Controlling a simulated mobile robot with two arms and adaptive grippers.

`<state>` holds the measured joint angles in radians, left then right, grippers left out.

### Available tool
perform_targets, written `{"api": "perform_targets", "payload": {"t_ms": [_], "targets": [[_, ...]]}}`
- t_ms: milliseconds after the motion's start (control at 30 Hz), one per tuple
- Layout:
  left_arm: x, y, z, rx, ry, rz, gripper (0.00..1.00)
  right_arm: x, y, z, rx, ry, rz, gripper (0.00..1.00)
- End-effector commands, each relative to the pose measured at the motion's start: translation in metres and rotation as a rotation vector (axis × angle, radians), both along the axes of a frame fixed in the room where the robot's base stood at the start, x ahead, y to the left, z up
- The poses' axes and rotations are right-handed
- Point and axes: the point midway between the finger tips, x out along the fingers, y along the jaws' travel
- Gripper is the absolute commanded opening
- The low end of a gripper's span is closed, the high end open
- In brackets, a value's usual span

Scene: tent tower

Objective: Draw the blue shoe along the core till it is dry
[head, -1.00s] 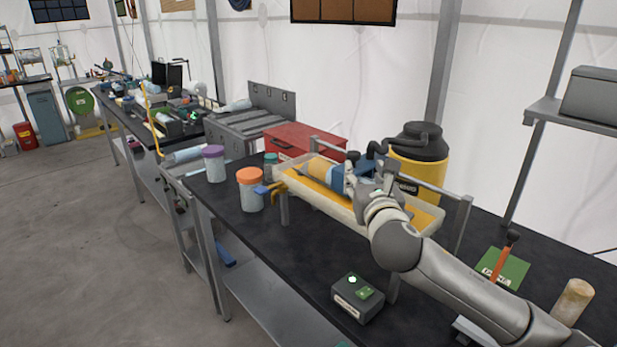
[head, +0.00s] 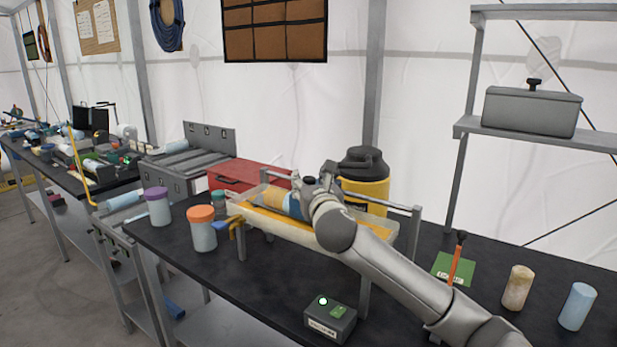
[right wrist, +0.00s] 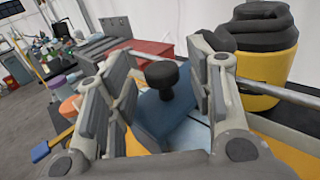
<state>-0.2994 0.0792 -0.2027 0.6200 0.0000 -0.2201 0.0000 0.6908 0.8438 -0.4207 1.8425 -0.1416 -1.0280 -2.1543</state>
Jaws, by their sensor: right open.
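The blue shoe (right wrist: 158,118) is a dark blue block with a black knob (right wrist: 161,76) on top. In the right wrist view it sits between the two spread grey fingers of my right gripper (right wrist: 163,88), with gaps at the knob's sides. In the head view my right gripper (head: 318,188) is over the tray and hides most of the shoe. The core (head: 277,199), orange-tan and light blue, lies along the pale tray (head: 275,226), which has a yellow inside. Whether the shoe touches the core is hidden. My left gripper is out of view.
A yellow drum (head: 366,192) with a black lid and a red box (head: 248,176) stand behind the tray. Jars with orange (head: 202,229) and purple (head: 158,207) lids stand left. A small box with a lit button (head: 330,320) is in front. Metal rails flank the tray.

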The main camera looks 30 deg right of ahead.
Motion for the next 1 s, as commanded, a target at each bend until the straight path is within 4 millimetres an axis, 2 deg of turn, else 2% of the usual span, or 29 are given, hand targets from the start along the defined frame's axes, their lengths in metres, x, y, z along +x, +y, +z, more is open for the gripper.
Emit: {"api": "perform_targets", "payload": {"t_ms": [233,600,900,1000], "targets": [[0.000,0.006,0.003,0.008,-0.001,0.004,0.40,0.019,-0.008,0.001,0.000,-0.001,-0.001,0.49],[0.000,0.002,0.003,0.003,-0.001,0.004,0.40,0.022,-0.009,0.000,0.000,-0.001,0.001,0.49],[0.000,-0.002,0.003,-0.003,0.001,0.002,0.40,0.022,-0.009,0.000,0.000,-0.001,0.000,0.10],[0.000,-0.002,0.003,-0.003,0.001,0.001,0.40,0.022,-0.009,0.000,0.000,-0.001,0.000,0.00]]}}
